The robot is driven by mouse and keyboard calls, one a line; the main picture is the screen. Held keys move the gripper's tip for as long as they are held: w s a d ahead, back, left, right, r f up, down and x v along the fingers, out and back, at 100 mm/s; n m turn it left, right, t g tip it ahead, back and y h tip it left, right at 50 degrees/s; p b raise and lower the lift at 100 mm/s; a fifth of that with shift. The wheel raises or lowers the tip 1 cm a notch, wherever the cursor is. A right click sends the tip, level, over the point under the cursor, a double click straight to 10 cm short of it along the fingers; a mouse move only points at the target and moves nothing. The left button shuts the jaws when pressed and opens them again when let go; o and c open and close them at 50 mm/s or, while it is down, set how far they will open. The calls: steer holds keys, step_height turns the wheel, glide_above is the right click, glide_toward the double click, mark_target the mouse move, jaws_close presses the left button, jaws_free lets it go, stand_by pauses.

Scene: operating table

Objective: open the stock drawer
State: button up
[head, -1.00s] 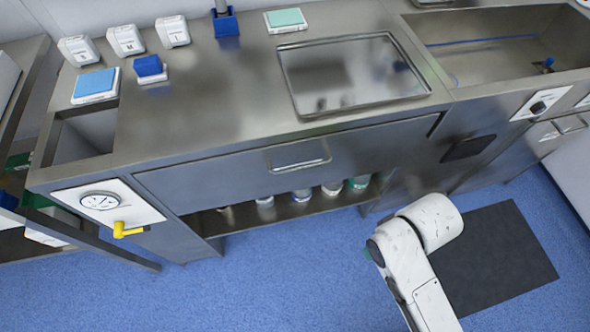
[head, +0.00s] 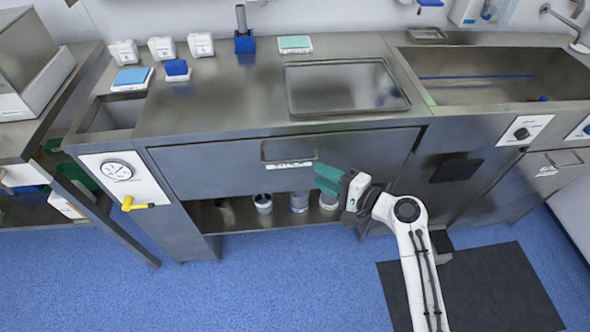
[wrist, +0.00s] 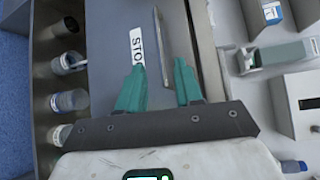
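The stock drawer (head: 215,168) is a wide grey metal front under the counter and looks shut. Its bar handle (head: 289,149) is at the middle top, above a white label. In the wrist view the drawer front (wrist: 107,50) carries a label (wrist: 137,46) reading "STO", the rest hidden by a finger. The handle (wrist: 161,45) lies just ahead of the fingertips. My gripper (head: 324,178) has green fingers and is to the right of and below the handle in the head view. In the wrist view my gripper (wrist: 158,76) is open, with nothing between its fingers.
An open shelf (head: 235,222) with several jars (head: 263,203) lies below the drawer. A gauge panel with a yellow lever (head: 137,204) is at left. A tray (head: 345,88) lies on the counter above. A sink (head: 480,85) is at right.

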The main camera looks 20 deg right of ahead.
mark_target(290, 160)
steer(key=x, duration=1)
steer(key=shift+w+a+f, duration=0.1)
steer(key=shift+w+a, duration=0.1)
steer(key=shift+a, duration=0.05)
jaws_close()
